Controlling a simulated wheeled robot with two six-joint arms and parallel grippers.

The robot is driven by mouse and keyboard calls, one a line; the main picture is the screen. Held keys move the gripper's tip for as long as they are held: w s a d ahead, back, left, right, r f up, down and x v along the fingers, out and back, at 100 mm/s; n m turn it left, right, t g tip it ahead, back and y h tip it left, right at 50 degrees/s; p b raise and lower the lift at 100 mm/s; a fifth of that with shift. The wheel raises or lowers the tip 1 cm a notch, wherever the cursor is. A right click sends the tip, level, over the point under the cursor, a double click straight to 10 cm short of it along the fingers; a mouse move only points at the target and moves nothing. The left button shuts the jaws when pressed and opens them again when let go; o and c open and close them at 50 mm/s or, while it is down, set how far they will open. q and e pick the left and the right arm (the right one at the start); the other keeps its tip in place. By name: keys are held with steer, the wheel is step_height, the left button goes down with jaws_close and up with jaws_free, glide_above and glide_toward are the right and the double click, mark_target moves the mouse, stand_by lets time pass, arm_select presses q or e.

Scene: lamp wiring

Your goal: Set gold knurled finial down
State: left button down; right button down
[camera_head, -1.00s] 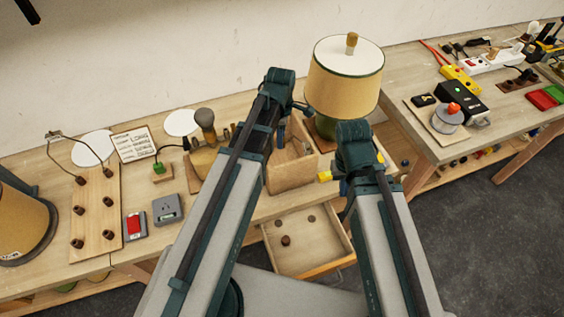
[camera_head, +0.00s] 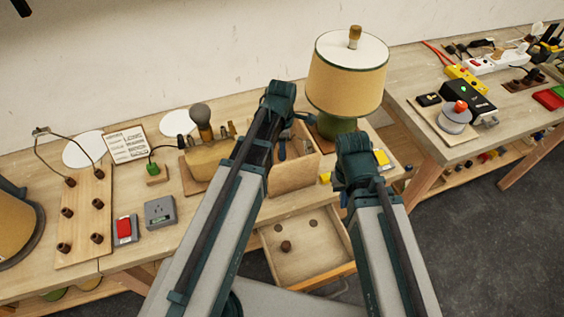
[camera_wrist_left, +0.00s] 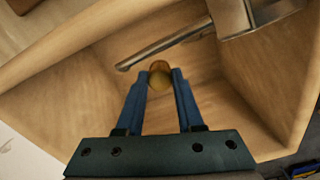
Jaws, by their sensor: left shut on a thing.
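In the left wrist view my left gripper (camera_wrist_left: 159,82) points down into an open wooden box, its blue fingers shut on the gold finial (camera_wrist_left: 159,71). Only the finial's rounded end shows; I cannot tell whether it touches the box floor. In the head view the wooden box (camera_head: 292,182) stands on the bench left of the lamp, and my left arm partly covers it. My right arm ends in front of the lamp; its fingers are hidden behind its wrist.
A metal tool (camera_wrist_left: 165,46) lies in the box close to the finial. The lamp (camera_head: 346,85) with a beige shade stands right of the box. An open drawer (camera_head: 300,255) below holds small brown parts. A knob board (camera_head: 88,215) lies at the left.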

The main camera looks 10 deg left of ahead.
arm_select(q)
step_height(320, 180, down, 4)
steer(key=b, duration=0.3)
steer(key=shift+r, duration=0.2)
steer(key=shift+f+b, duration=0.1)
steer(key=shift+b, duration=0.2)
steer(key=shift+f, duration=0.15)
steer(key=c, duration=0.5)
jaws_free()
steer(key=shift+c, duration=0.2)
steer(key=shift+r, duration=0.25)
step_height(320, 180, up, 12)
steer(key=p, duration=1.2)
